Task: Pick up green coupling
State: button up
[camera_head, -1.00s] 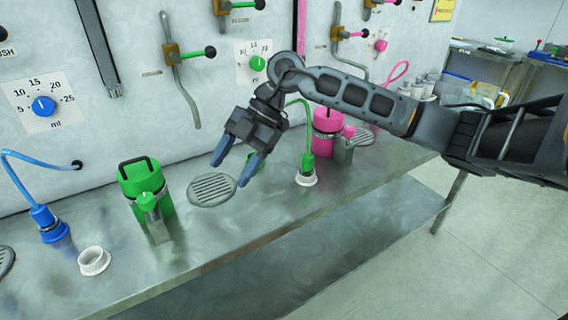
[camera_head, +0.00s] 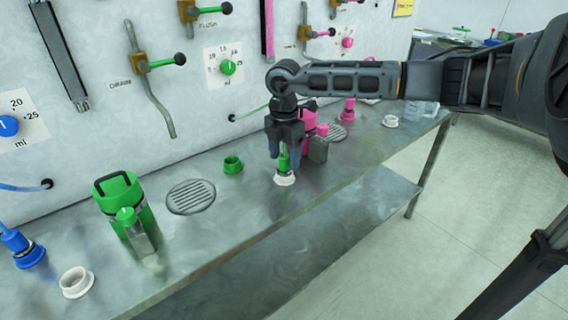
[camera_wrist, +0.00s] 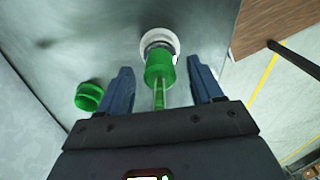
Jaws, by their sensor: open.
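The green coupling (camera_head: 283,162) stands upright in a white ring holder (camera_head: 285,179) on the metal bench, with a green hose at its top. My gripper (camera_head: 284,150) points down right over it, its blue fingers on either side. In the wrist view the coupling (camera_wrist: 159,66) lies between and just beyond the fingertips of my gripper (camera_wrist: 157,80). A gap shows on both sides, so the jaws are open and hold nothing. The coupling's upper part is partly hidden by the fingers in the head view.
A green cup-like socket (camera_head: 233,165) stands left of the coupling. A green canister (camera_head: 124,203) and a round drain grate (camera_head: 191,196) are farther left. A pink canister (camera_head: 308,118) with a grey block (camera_head: 318,149) stands close behind and right of my gripper. The bench's front edge is near.

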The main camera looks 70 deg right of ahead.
jog(key=shift+f, duration=1.1)
jog(key=c, duration=1.2)
